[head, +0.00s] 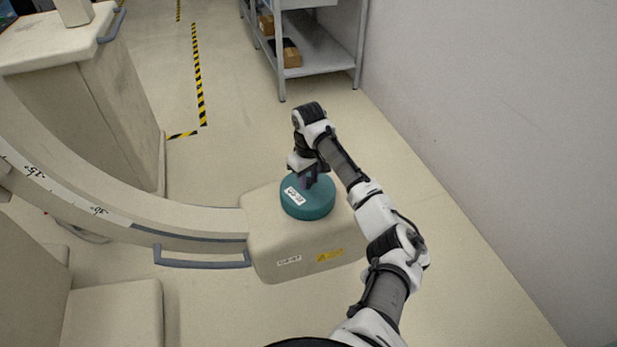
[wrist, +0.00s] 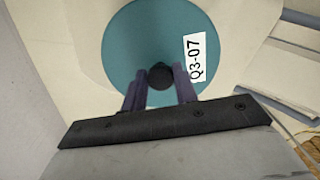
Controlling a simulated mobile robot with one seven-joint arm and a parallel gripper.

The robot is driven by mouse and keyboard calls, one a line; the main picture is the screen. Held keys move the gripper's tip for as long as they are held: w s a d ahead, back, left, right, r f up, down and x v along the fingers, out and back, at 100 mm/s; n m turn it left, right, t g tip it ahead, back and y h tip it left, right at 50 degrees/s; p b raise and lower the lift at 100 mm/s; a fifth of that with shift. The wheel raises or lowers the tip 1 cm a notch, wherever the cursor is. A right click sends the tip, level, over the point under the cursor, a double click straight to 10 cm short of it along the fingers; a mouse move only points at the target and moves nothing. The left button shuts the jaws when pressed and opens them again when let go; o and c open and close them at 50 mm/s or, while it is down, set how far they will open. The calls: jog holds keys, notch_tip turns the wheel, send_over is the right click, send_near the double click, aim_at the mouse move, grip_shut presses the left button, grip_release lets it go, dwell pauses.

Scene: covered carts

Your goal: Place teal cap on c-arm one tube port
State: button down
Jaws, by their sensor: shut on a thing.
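The teal cap (head: 308,204) is a round disc with a white label. It sits on or just above the top of the beige tube housing (head: 262,245) at the end of the c-arm; I cannot tell whether it touches. My gripper (head: 308,180) is above the cap, pointing down, shut on its dark central knob. In the wrist view the cap (wrist: 125,40) shows its label "Q3-07", and my gripper (wrist: 160,75) has its two purple fingers on either side of the black knob. The tube port itself is hidden under the cap.
The curved c-arm (head: 130,215) with a grey handle rail (head: 203,263) runs left from the housing. A beige cabinet (head: 85,110) stands at the upper left. A metal shelf (head: 320,60) with boxes is at the back. A wall (head: 480,130) borders the right; floor lies between.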

jog(key=c, duration=1.1)
grip_release()
notch_tip(320, 180, up, 12)
jog(key=shift+r, duration=0.2)
